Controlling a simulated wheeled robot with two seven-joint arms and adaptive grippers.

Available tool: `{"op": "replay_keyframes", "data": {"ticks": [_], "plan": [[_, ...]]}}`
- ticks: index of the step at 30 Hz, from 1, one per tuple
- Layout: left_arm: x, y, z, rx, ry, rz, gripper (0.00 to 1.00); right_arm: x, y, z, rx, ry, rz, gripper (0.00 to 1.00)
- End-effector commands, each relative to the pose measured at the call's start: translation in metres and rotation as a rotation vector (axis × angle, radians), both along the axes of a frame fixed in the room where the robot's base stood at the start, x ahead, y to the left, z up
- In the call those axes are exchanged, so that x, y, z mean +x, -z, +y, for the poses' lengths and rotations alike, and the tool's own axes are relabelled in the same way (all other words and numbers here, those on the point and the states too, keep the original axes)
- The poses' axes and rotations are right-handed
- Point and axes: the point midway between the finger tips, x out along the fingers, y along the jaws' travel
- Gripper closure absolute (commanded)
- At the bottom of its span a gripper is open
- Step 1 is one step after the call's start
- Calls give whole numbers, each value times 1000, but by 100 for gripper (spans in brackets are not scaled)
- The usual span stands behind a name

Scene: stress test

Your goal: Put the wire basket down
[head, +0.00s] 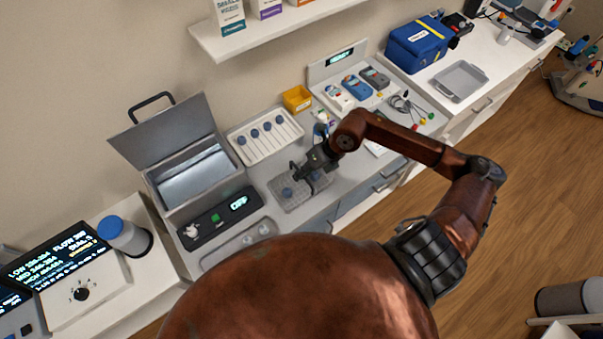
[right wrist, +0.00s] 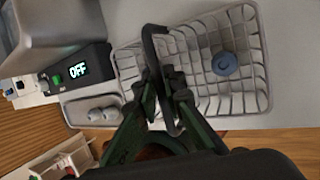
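The wire basket (head: 291,202) is grey mesh, at the counter's front in the head view, right of the open metal bath. It fills much of the right wrist view (right wrist: 245,100) and holds a blue round piece (right wrist: 225,63). Its dark handle (right wrist: 152,50) stands up between the fingers of my right gripper (right wrist: 166,88). These fingers are closed on the handle. In the head view my right gripper (head: 303,170) is above the basket. I cannot tell whether the basket's bottom touches the counter. My left gripper is not in view.
The metal bath (head: 158,180) has its lid up, and its panel (head: 222,216) reads OFF. A shallow tray (head: 220,256) lies in front of it. A white rack (head: 242,150) with blue-topped pieces and a yellow bin (head: 297,98) stand behind the basket.

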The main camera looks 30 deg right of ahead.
Motion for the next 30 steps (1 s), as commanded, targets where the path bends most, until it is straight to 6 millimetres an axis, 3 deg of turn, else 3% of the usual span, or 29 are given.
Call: {"op": "replay_keyframes", "data": {"ticks": [6,17,30], "plan": [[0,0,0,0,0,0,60,0,0,0,0,0,0,76],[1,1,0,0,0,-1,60,-2,-7,-4,0,0,-1,76],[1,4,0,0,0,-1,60,-24,-79,-38,-4,1,0,76]]}}
